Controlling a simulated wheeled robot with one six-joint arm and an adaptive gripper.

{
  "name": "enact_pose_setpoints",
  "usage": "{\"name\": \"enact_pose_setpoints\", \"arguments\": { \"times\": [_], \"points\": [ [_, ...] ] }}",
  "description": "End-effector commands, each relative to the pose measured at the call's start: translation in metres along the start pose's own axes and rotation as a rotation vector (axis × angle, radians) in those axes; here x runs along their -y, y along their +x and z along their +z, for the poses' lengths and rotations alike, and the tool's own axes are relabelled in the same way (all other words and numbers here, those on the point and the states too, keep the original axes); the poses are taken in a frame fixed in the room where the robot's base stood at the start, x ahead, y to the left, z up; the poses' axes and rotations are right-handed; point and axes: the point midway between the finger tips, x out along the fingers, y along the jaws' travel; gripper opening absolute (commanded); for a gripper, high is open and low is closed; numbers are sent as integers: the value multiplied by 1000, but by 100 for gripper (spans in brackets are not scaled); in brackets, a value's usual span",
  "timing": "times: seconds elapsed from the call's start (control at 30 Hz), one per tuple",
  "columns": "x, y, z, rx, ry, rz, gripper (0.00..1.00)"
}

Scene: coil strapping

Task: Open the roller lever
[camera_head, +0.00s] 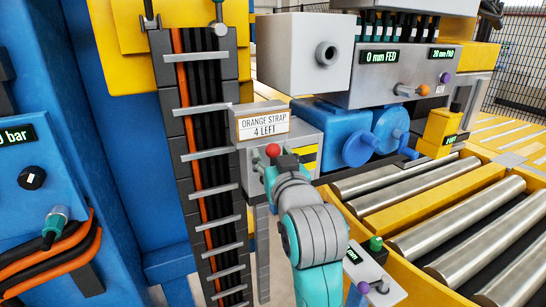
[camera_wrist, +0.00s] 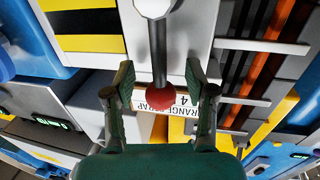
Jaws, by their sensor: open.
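A lever with a red ball knob (camera_head: 273,150) sits on a grey box (camera_head: 304,142) beside the strap rack. In the wrist view the red knob (camera_wrist: 163,98) hangs on a dark rod from a light round pivot (camera_wrist: 154,8). My gripper (camera_wrist: 160,74) is open, with one finger on each side of the rod and knob. Gaps show between the fingers and the knob. In the head view my arm hides most of the gripper and the lower part of the box.
A sign (camera_head: 263,126) reading "ORANGE STRAP 4 LEFT" stands above the box. The strap rack (camera_head: 205,170) with crossbars is close at the left. A blue motor (camera_head: 345,135) and steel rollers (camera_head: 400,178) lie to the right. A small control box (camera_head: 372,275) is beside my arm.

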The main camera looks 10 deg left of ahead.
Motion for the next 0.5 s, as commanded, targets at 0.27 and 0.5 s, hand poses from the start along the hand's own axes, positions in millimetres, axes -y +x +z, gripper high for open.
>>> {"name": "enact_pose_setpoints", "arguments": {
  "times": [0.27, 0.5],
  "points": [
    [0, 0, 0, 0, 0, 0, 16],
    [0, 0, 0, 0, 0, 0, 0]
  ]
}}
